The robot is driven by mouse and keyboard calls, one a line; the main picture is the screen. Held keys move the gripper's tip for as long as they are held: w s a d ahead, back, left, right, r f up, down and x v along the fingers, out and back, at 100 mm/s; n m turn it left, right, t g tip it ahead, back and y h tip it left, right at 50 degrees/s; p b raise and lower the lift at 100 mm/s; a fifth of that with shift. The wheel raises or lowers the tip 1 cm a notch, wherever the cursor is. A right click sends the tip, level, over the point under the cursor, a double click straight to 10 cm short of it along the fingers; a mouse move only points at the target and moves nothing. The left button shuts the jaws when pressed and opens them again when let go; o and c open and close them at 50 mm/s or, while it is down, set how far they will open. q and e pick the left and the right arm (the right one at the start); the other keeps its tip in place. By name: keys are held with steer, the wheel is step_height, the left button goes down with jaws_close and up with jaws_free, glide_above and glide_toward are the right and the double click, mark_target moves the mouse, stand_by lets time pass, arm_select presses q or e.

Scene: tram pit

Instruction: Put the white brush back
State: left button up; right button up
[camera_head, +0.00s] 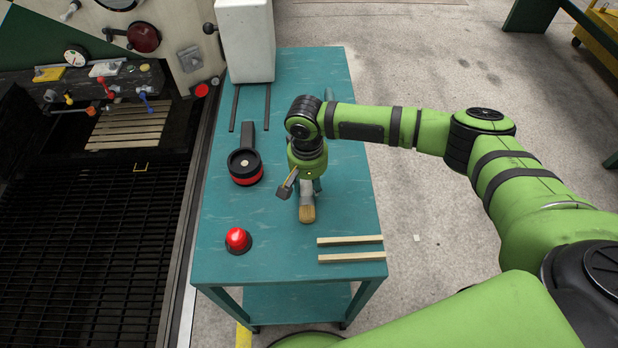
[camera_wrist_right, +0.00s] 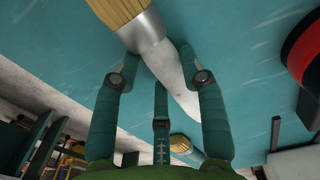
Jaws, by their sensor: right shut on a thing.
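The white brush (camera_head: 307,212) has pale tan bristles and a metal ferrule; it is under my right gripper (camera_head: 307,186) over the middle of the teal table. In the right wrist view the fingers (camera_wrist_right: 162,75) are shut around its white handle (camera_wrist_right: 178,82), with the ferrule (camera_wrist_right: 143,28) just beyond the fingertips. The bristles point toward the table's front edge in the head view. Whether the brush touches the tabletop is unclear. My left gripper is not in view.
Two wooden strips (camera_head: 350,240) (camera_head: 352,257) lie at the table's front right. A red button (camera_head: 238,240) and a black-red round tool (camera_head: 245,166) are on the left. Dark rails (camera_head: 267,106) and a white box (camera_head: 247,40) are at the back. Another brush (camera_wrist_right: 180,143) shows in the wrist view.

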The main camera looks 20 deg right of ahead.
mark_target(309, 185)
steer(key=shift+f, duration=0.1)
steer(key=o, duration=1.2)
steer(key=shift+b, duration=0.3)
steer(key=shift+f+b, duration=0.35)
steer(key=shift+b, duration=0.55)
step_height(309, 185, up, 8)
steer(key=shift+f+b, duration=0.25)
steer(key=shift+b, duration=0.4)
